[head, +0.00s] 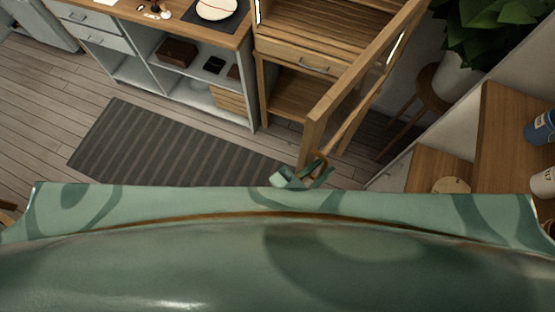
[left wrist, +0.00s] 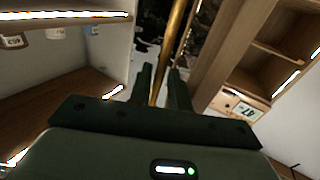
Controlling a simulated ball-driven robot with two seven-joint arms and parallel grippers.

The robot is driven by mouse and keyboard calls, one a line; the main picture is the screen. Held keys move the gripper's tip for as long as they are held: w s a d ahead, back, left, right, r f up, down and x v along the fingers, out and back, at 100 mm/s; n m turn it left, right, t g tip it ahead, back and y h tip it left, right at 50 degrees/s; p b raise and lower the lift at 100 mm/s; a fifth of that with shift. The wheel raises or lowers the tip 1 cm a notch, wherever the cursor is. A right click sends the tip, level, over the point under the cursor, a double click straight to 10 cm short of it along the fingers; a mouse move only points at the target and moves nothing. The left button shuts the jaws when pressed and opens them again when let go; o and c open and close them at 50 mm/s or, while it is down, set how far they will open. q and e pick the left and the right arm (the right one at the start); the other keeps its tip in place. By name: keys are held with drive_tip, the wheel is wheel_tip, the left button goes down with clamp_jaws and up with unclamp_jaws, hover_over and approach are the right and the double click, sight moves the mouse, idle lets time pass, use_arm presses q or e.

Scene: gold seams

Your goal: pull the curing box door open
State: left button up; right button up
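The curing box (head: 300,64) is a wooden cabinet with slats and a drawer at the top centre of the head view. Its wood-framed door (head: 345,82) stands swung out from the box, at a wide angle. A brass handle (head: 320,164) is at the door's near end, and it also shows in the left wrist view as a long brass bar (left wrist: 172,45). My left gripper (head: 308,173) is at this handle, partly hidden by my own body. In the left wrist view its two dark fingers (left wrist: 162,82) are on either side of the bar, close against it. My right gripper is out of view.
A bench with open shelves (head: 190,60) stands left of the box. A striped mat (head: 165,145) lies on the floor before it. On the right are a stool (head: 430,88), a potted plant (head: 490,30) and a wooden shelf (head: 505,130) with cups. Bare floor shows at left.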

use_arm(q)
drive_tip(key=b+v, duration=0.1)
drive_tip(key=v, duration=1.2)
drive_tip(key=shift+s+a, duration=0.15)
drive_tip(key=shift+s, duration=0.05)
